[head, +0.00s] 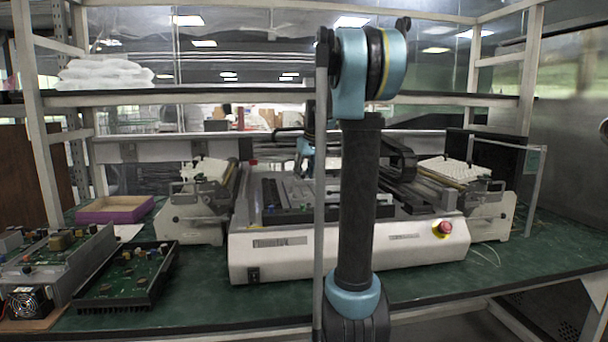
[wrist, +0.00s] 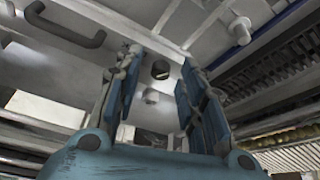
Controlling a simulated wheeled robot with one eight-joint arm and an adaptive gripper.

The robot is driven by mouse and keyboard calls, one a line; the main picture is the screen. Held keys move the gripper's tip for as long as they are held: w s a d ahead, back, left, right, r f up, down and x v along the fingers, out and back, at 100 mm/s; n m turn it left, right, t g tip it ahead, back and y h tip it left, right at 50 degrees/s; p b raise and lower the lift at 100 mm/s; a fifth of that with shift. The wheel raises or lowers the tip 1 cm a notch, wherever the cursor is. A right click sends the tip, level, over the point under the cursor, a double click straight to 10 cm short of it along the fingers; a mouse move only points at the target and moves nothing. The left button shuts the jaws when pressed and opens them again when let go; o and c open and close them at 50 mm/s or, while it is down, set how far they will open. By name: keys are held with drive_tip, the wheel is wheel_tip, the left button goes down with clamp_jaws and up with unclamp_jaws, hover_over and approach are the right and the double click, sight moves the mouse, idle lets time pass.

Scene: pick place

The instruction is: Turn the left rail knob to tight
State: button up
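The white machine (head: 345,250) stands on the green bench, with rails across its top. My gripper (wrist: 160,60) is open, with its two blue-padded fingers apart and nothing held between them. A small round grey knob or bolt head (wrist: 150,97) shows between the fingers, with a dark round hole (wrist: 160,69) beside it. Another pale round knob (wrist: 240,30) is to the right of the fingers. I cannot tell which of these is the left rail knob. In the head view my gripper (head: 304,150) is above the machine's middle, partly hidden by my arm; no knob can be made out there.
A black handle (wrist: 65,24) is at the wrist view's upper left, and dark ribbed rails (wrist: 270,75) are at right. A red stop button (head: 442,228) is on the machine's front. Circuit boards (head: 125,272) and a purple box (head: 115,209) are at left. A shelf (head: 230,99) hangs above.

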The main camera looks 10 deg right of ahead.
clamp_jaws()
drive_tip(key=shift+m, duration=0.3)
drive_tip(key=shift+o, duration=0.4)
unclamp_jaws()
drive_tip(key=v, duration=1.2)
drive_tip(key=shift+s+f, duration=0.1)
drive_tip(key=shift+s, duration=0.05)
